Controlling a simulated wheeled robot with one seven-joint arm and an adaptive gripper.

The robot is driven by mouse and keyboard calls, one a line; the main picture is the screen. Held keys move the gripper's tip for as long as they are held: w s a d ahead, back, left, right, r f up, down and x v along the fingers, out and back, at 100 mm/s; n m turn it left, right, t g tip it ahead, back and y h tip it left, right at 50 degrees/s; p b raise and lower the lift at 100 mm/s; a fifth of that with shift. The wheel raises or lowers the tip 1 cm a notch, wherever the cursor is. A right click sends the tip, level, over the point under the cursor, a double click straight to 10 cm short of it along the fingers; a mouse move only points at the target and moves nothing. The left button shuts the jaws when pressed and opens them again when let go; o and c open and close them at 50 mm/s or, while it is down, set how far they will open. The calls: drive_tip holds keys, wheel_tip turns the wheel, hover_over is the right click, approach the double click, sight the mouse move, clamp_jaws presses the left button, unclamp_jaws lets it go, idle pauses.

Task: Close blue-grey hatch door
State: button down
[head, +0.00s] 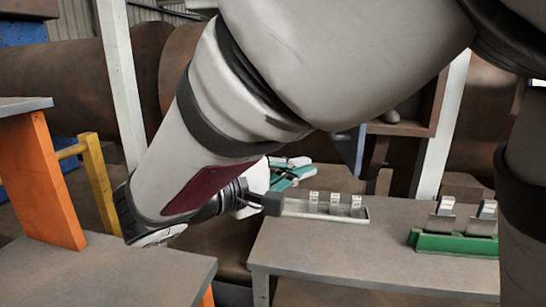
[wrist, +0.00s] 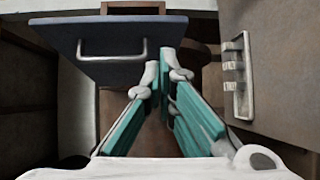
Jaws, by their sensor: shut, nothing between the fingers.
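The blue-grey hatch door (wrist: 105,65) shows at the upper left of the wrist view as a flat panel with a pale bar handle (wrist: 112,56). In the head view, a narrow strip of the door (head: 357,148) shows beyond my arm, standing out from a brown box (head: 408,129), so it is ajar. My gripper (wrist: 165,62) has teal fingers brought together with nothing between them. Its tips are by the door's right edge in the wrist view; I cannot tell if they touch it. In the head view, my gripper (head: 304,166) is partly hidden behind my arm.
A grey table (head: 370,257) carries a pale tray (head: 300,210) with 3 small blocks and a green rack (head: 440,243) with two upright pieces. An orange-legged table (head: 110,272) and a yellow rail (head: 97,180) stand at left. A white post (head: 122,85) rises behind.

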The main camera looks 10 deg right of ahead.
drive_tip(key=w+a+t, duration=0.1)
drive_tip(key=a, duration=0.1)
approach(351, 145)
drive_tip(key=x, duration=0.4)
drive_tip(key=shift+w+d, duration=0.15)
drive_tip(key=shift+d, duration=0.05)
drive_tip(key=shift+n+t, duration=0.3)
